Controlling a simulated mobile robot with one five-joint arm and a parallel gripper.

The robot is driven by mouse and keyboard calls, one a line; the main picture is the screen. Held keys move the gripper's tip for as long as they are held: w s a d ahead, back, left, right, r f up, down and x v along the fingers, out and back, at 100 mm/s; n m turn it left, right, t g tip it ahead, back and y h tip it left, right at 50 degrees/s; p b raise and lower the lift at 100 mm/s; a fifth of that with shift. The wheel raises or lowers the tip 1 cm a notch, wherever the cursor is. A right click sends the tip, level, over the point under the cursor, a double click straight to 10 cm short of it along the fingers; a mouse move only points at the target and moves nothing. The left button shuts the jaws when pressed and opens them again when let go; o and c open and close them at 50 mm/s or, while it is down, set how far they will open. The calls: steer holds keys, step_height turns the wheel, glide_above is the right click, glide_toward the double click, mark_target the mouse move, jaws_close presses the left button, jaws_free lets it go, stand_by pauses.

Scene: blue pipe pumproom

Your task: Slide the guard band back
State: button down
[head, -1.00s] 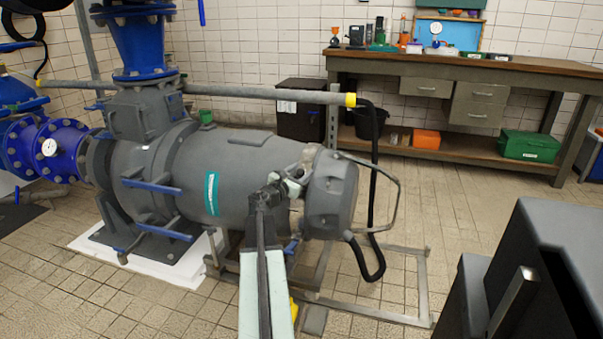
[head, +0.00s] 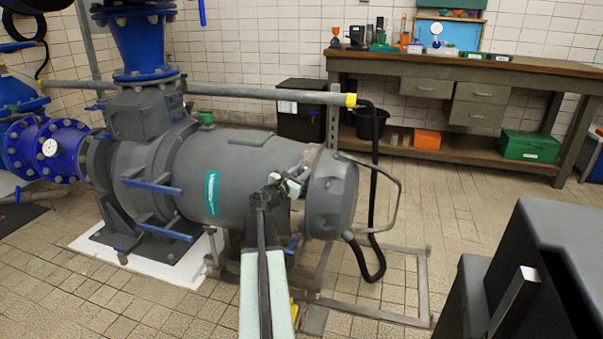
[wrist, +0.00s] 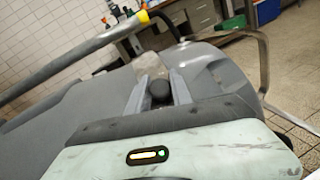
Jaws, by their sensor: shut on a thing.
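The guard band (head: 311,155) is a pale, worn-looking strip around the grey pump motor, just before its end cap. It also shows in the wrist view as a dull translucent surface (wrist: 118,78) beyond my fingers. My gripper (head: 296,180) is at the near side of the motor, by the band. In the wrist view my gripper (wrist: 158,88) is shut on a dark round knob (wrist: 159,91), with one finger on each side. The band's far side and underside are hidden.
The motor's end cap (head: 330,195) is right of the gripper, with a bent metal rail (head: 395,190) around it. A black hose (head: 373,230) hangs behind. A pipe (head: 265,93) runs behind the motor.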

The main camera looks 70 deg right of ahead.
steer(key=shift+s, duration=0.1)
stand_by(0.8)
steer(key=shift+s+d, duration=0.1)
steer(key=shift+s, duration=2.6)
steer(key=c, duration=1.1)
jaws_free()
steer(key=shift+c, duration=0.2)
steer(key=shift+w, duration=0.1)
steer(key=w+a, duration=0.1)
steer(key=a, duration=0.6)
steer(key=shift+w+a, duration=0.15)
steer(key=shift+a, duration=0.15)
